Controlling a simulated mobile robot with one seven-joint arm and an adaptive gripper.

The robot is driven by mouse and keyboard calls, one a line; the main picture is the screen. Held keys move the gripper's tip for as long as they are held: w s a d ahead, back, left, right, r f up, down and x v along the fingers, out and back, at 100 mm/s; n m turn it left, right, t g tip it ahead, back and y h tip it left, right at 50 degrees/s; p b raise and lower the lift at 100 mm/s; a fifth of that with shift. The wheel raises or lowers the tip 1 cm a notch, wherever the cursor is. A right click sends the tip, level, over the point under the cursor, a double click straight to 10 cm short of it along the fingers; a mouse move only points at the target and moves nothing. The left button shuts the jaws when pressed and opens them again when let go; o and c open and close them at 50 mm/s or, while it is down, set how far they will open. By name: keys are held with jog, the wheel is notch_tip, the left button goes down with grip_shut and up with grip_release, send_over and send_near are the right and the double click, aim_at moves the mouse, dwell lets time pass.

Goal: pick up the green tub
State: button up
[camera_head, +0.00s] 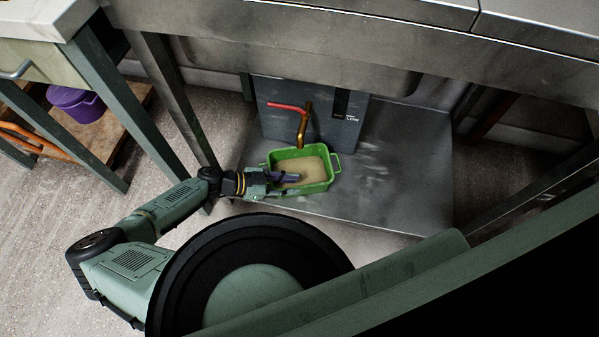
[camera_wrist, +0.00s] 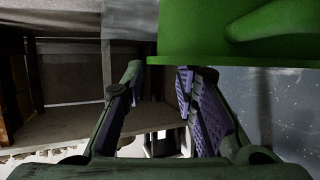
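The green tub (camera_head: 330,180) stands on the metal lower shelf, with side handles and a beige filling. My gripper (camera_head: 285,181) reaches in from the left to the tub's near-left side. In the head view, a purple-padded finger overlaps the filling. In the wrist view, the two fingers of my gripper (camera_wrist: 160,85) are spread, with a visible gap between them. The green tub (camera_wrist: 205,35) fills the upper right there, its edge covering part of the right finger's tip. I cannot tell whether the fingers touch it.
The metal shelf (camera_head: 400,160) has bare room to the right of the tub. A grey panel (camera_head: 275,110) and a bent pipe with a red handle (camera_head: 303,120) stand right behind it. Table legs (camera_head: 175,95) flank the arm on the left. A purple pot (camera_head: 75,103) sits far left.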

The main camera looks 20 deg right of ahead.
aim_at(304, 186)
jog(key=x, duration=0.5)
jog(key=shift+a+f+b, duration=0.15)
jog(key=shift+f+b, duration=0.1)
jog(key=shift+b, duration=0.05)
jog(key=shift+w, duration=0.1)
grip_shut()
jog(key=shift+r, duration=0.1)
dwell(0.5)
